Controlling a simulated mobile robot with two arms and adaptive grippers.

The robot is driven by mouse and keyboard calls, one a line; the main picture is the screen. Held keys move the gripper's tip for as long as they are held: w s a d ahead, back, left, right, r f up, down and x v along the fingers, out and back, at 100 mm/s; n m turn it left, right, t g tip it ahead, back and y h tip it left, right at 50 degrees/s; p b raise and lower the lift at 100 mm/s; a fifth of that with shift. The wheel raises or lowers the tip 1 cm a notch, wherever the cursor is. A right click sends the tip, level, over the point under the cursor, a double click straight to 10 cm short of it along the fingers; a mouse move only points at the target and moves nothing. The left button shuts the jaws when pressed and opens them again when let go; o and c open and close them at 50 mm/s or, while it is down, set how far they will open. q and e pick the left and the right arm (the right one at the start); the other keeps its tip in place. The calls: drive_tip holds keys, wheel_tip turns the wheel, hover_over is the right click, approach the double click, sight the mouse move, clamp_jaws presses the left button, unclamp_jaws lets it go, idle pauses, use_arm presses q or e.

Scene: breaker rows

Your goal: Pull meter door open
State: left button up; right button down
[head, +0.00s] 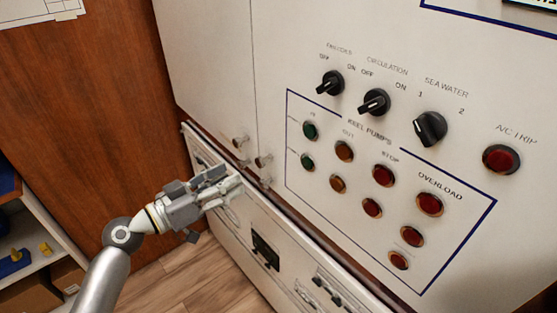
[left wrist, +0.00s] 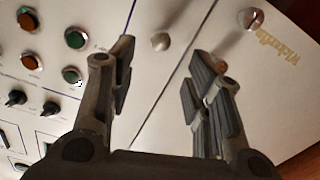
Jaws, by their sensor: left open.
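The white cabinet front has a left panel (head: 205,65) and a right panel (head: 290,60), divided by a thin seam; I cannot tell which is the meter door. Small round knobs sit at their lower edges, a left knob (head: 240,142) and a right knob (head: 262,161). My left gripper (head: 230,184) is open and empty, just below and left of the knobs. In the left wrist view, my open fingers (left wrist: 163,70) point toward the cabinet, with a pale knob (left wrist: 160,41) ahead between them. A shinier knob (left wrist: 251,18) lies beyond the right finger. My right gripper is out of view.
The right panel carries black rotary switches (head: 375,102) and several red, orange and green buttons (head: 383,174). Lower drawers with a black latch (head: 264,251) lie below. A wooden wall (head: 95,100) and a shelf (head: 35,262) stand at left.

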sight(258, 163)
use_arm(q)
drive_tip(key=x, duration=0.1)
drive_tip(key=p+x, duration=0.1)
drive_tip(key=x, duration=0.1)
drive_tip(key=shift+w+d+r+p, duration=0.1)
drive_tip(key=shift+w+r+p, duration=0.15)
drive_tip(key=shift+r+p, duration=0.1)
drive_tip(key=x, duration=0.2)
drive_tip(key=p+x, duration=0.1)
drive_tip(key=x, duration=0.1)
drive_tip(key=p+x, duration=0.1)
drive_tip(key=x, duration=0.1)
drive_tip(key=shift+w+d+f, duration=0.2)
drive_tip(key=shift+d+f, duration=0.1)
drive_tip(key=shift+d, duration=0.05)
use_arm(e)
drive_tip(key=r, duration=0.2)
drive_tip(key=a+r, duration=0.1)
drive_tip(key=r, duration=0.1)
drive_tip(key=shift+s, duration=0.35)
use_arm(q)
drive_tip(key=shift+c, duration=0.2)
drive_tip(key=c, duration=1)
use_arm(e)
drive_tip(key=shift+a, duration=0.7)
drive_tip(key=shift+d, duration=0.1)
